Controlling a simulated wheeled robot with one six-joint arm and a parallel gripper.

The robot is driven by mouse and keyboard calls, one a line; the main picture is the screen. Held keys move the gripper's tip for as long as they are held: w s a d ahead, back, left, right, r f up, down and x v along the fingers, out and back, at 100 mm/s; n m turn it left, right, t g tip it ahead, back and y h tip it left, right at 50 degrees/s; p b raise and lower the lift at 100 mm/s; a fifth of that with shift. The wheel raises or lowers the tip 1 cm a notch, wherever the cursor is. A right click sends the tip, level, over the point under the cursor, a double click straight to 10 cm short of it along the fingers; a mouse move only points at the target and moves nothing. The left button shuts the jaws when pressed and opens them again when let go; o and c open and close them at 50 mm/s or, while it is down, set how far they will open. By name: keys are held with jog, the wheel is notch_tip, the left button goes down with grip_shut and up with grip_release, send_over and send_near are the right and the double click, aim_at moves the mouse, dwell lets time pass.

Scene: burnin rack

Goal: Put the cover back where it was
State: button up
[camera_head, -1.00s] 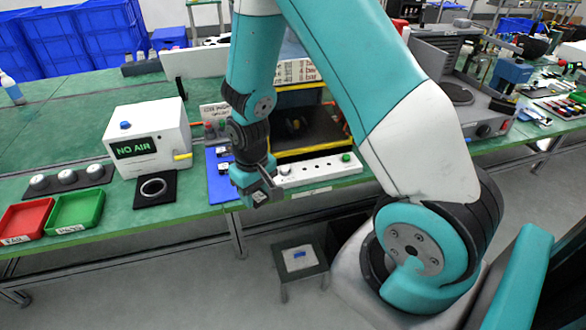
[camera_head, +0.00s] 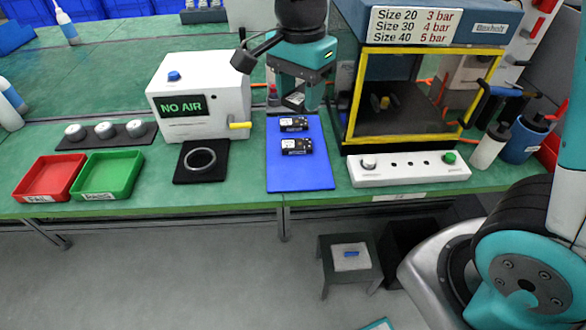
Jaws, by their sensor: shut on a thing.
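My gripper (camera_head: 298,98) points down behind the blue mat (camera_head: 300,178), between the NO AIR box and the yellow-framed chamber. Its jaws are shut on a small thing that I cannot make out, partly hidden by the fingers. I cannot tell whether it is the cover. Two small black-and-white parts (camera_head: 293,124) lie on the mat, just in front of my gripper. No other thing here is clearly a cover. The yellow-framed chamber (camera_head: 348,110) has a dark inside with a small yellow piece in it.
The NO AIR box (camera_head: 203,92) stands left of my gripper, with a ring (camera_head: 200,159) on a black pad in front. Red (camera_head: 50,177) and green (camera_head: 108,176) trays lie at left. A white button panel (camera_head: 410,169) and bottles (camera_head: 491,145) are at right. A stool (camera_head: 350,256) stands below.

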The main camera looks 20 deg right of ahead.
aim_at(297, 178)
jog(key=shift+w+a+f, duration=0.1)
jog(key=shift+a+f, duration=0.05)
jog(key=shift+a, duration=0.05)
jog(key=shift+m, duration=0.3)
notch_tip(297, 178, down, 19)
jog(key=shift+d+f+b, duration=0.1)
jog(key=shift+b, duration=0.3)
jog(key=o, duration=0.9)
jog(key=shift+f, duration=0.1)
notch_tip(297, 178, up, 11)
jog(key=s+a+r+n+y+p, duration=0.1)
jog(key=s+r+n+y, duration=0.1)
jog(key=s+r+n, duration=0.4)
jog(key=s+a+r+n+y+p, duration=0.1)
jog(key=s+a+r+n+y, duration=0.1)
jog(key=s+r+n, duration=0.5)
jog(key=shift+s+a+n, duration=0.3)
jog(key=shift+s+n, duration=2.2)
jog(key=shift+n, duration=0.9)
